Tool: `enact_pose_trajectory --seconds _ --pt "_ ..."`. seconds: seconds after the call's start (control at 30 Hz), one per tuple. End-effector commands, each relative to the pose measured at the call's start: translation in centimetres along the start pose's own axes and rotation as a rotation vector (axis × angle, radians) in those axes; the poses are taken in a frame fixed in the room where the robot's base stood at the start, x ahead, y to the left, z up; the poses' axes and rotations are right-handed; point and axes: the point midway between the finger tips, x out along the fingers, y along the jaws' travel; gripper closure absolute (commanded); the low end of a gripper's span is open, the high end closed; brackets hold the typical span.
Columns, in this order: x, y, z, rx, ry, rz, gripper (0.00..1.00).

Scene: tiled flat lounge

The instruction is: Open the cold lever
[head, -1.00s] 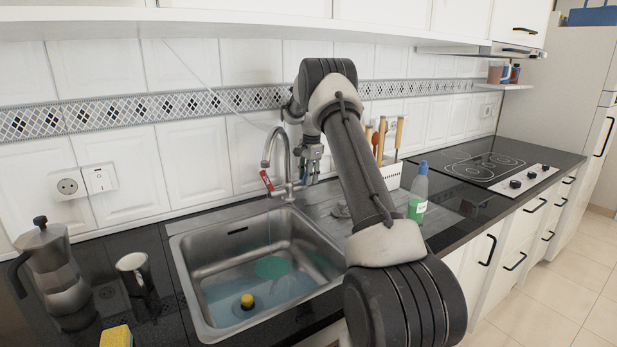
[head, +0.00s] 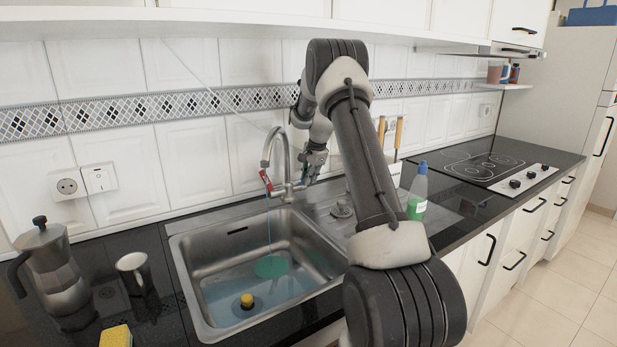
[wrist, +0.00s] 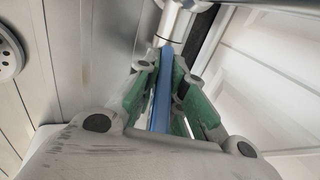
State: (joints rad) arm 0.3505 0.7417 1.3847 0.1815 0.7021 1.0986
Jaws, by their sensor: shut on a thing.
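The steel tap (head: 284,150) stands behind the sink, with its spout over the basin. A red lever (head: 266,180) shows on its left. The cold lever (wrist: 162,92) is a narrow blue bar in the wrist view, joined to a metal fitting at the top. My gripper (wrist: 165,78) has its green-padded fingers on both sides of the blue lever and is shut on it. In the head view my gripper (head: 309,174) is at the right side of the tap and hides most of the blue lever.
The sink (head: 195,270) holds water, a green disc (head: 271,267) and a yellow-topped object (head: 247,300). A green bottle (head: 417,195) stands near my arm on the right.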

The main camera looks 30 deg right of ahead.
Motion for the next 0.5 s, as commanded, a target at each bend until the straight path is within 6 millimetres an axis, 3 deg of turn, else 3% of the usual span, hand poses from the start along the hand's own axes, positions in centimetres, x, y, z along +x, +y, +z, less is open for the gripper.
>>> enact_pose_trajectory --seconds 0.2,0.5 --pt "0.05 0.87 0.05 0.002 -0.003 -0.182 1.00" --pt "0.07 0.93 0.09 0.001 0.002 -0.229 1.00"
